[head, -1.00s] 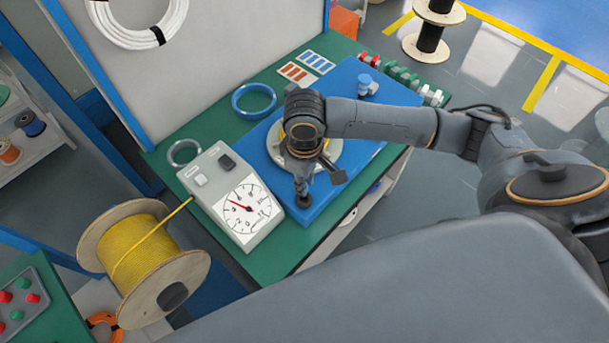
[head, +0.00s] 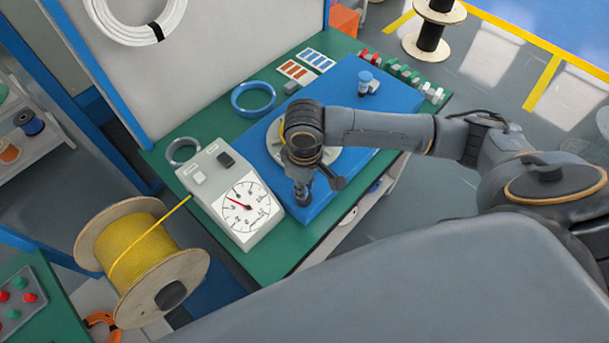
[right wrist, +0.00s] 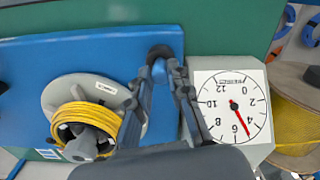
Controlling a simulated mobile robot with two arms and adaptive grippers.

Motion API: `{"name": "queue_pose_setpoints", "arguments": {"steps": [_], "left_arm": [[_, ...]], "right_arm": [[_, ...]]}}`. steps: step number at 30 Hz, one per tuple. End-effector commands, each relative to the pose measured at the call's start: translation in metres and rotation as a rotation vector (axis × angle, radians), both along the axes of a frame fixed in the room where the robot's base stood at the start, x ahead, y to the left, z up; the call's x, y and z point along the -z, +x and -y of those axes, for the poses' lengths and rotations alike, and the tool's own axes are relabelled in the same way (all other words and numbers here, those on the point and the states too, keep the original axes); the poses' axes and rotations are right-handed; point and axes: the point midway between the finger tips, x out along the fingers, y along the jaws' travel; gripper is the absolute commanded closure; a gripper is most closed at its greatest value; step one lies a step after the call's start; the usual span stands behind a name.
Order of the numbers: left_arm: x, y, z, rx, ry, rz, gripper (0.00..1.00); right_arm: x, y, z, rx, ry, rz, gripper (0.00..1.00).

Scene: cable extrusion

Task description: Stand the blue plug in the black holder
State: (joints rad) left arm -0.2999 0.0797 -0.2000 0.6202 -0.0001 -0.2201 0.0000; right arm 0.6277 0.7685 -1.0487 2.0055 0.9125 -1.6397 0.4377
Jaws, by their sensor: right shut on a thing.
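My right gripper (head: 303,186) points down over the near corner of the blue machine bed. My left gripper is not in view.
The white dial gauge box (head: 235,195) stands close left of the gripper. A spool plate with yellow cable (right wrist: 85,125) lies on the blue bed (head: 395,100). A light-blue knob-like piece (head: 366,77) stands at the bed's far end. A yellow cable drum (head: 135,255) is front left.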

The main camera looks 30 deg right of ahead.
Motion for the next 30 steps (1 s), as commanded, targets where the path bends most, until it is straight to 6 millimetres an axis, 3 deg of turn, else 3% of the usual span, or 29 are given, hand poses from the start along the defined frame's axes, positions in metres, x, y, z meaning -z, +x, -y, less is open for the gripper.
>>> {"name": "queue_pose_setpoints", "arguments": {"steps": [30], "left_arm": [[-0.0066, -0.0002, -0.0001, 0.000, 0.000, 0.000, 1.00]], "right_arm": [[0.0081, -0.0001, 0.0001, 0.000, 0.000, 0.000, 0.99]]}}
